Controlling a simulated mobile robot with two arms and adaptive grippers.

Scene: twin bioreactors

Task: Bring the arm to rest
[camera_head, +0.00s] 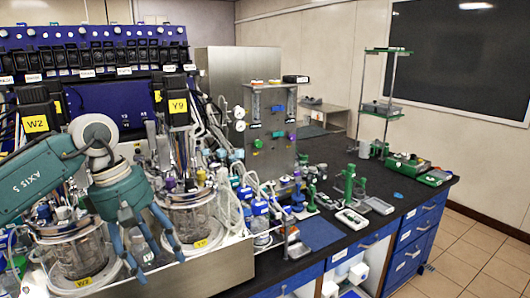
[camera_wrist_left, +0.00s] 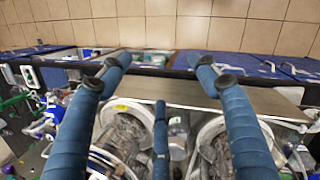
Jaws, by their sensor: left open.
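My left arm comes in from the left in the head view. It ends in my left gripper (camera_head: 147,255), whose blue fingers are spread and point down. The fingers are in front of and between two round glass bioreactor vessels, the left one (camera_head: 78,258) and the right one (camera_head: 196,222). In the left wrist view my left gripper (camera_wrist_left: 161,78) is open with nothing between its fingers. Below it are the two vessels, one on the left (camera_wrist_left: 122,132) and one on the right (camera_wrist_left: 222,150). I cannot tell whether a finger touches the metal tray. My right gripper is out of view.
A metal tray wall (camera_head: 205,274) runs in front of the vessels. Tubing and blue-capped bottles (camera_head: 260,212) crowd the space right of them. The black bench (camera_head: 345,235) carries small green and white devices farther right. Tiled floor (camera_head: 465,262) lies open beyond it.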

